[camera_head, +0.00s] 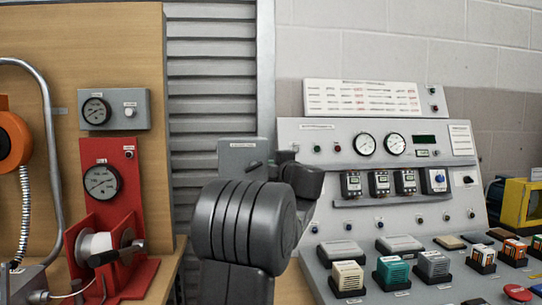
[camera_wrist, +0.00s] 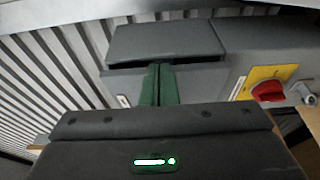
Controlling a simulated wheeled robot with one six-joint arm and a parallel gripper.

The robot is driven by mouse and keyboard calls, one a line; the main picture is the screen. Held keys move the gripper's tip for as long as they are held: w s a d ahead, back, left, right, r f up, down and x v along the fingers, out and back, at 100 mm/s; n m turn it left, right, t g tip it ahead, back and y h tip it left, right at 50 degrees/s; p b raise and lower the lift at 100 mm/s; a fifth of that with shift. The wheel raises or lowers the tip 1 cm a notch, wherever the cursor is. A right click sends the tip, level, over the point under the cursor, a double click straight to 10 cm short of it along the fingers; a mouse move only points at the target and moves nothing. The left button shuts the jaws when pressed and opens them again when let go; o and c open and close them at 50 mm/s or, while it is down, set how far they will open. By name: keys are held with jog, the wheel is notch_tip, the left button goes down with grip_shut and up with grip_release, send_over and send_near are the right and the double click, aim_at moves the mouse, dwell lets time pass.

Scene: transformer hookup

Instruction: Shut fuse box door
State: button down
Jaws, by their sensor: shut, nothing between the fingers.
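A grey box with a small label, which looks like the fuse box (camera_head: 238,153), stands in front of the slatted wall, partly hidden behind my dark arm. In the wrist view a flat grey panel, seemingly its door (camera_wrist: 165,42), spans the top middle. A dark gap runs under the panel's lower edge, so it looks not flush. My gripper (camera_wrist: 160,72) has green fingers pressed together with nothing between them. Their tips are at the dark gap by the panel's lower edge; I cannot tell whether they touch it. In the head view my arm hides the fingers.
A yellow plate with a red knob (camera_wrist: 268,91) is right of the fingers in the wrist view. A sloped control console (camera_head: 400,215) stands close on the right. A red gauge stand (camera_head: 118,190) is on the left. Slatted metal (camera_head: 210,90) is behind.

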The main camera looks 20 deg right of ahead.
jog(key=shift+w+d+p, duration=0.3)
jog(key=shift+w+p, duration=0.3)
jog(key=shift+w, duration=0.15)
jog(key=shift+d, duration=0.1)
